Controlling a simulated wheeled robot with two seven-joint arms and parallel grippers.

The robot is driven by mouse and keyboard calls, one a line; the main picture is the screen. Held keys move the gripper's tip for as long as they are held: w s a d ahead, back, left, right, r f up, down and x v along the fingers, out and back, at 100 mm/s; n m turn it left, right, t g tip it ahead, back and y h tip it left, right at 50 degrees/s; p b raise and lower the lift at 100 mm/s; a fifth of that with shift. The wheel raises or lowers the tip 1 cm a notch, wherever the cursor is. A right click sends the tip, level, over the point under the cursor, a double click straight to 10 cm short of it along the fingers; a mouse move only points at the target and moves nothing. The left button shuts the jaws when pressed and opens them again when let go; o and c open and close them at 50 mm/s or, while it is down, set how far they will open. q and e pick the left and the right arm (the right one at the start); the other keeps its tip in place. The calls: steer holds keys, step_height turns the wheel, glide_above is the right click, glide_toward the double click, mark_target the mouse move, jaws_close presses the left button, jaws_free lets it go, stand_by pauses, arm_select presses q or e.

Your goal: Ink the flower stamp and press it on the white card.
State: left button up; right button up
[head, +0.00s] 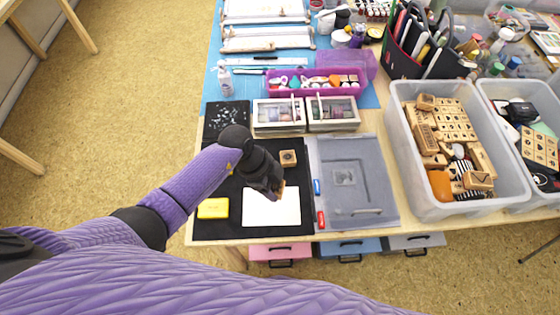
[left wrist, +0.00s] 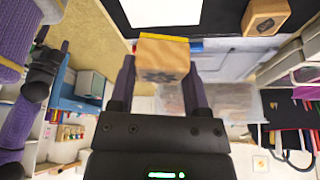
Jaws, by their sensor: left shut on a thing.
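My left gripper (head: 277,193) is shut on a wooden block stamp with a dark flower mark on one side and a yellow edge at its far end. In the left wrist view the flower stamp (left wrist: 162,60) sits between the fingers; in the head view the gripper mostly hides it. The gripper is over the upper part of the white card (head: 272,210); I cannot tell whether the stamp touches it. The card also shows in the left wrist view (left wrist: 165,10), and its visible part looks blank. A yellow pad (head: 213,208) lies left of the card. My right gripper is not in view.
A second wooden stamp (head: 288,158) stands behind the card on the black mat (head: 215,232). A grey tray (head: 385,208) lies to the right, beside a clear bin (head: 412,180) of wooden stamps. White cases (head: 280,115) and a purple box (head: 300,92) stand behind.

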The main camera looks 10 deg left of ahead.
mark_target(275, 206)
arm_select(q)
steer(key=n, duration=0.1)
steer(key=s+f+n+t, duration=0.1)
steer(key=shift+a+n, duration=0.4)
steer(key=shift+f, duration=0.3)
step_height(275, 206, down, 6)
steer(key=b, duration=0.6)
steer(key=shift+r+b, duration=0.1)
steer(key=shift+b, duration=0.2)
steer(key=shift+r, duration=0.1)
steer(key=shift+f, duration=0.4)
steer(key=shift+f, duration=0.15)
stand_by(0.8)
steer(key=shift+r+p, duration=0.7)
steer(key=shift+p, duration=0.2)
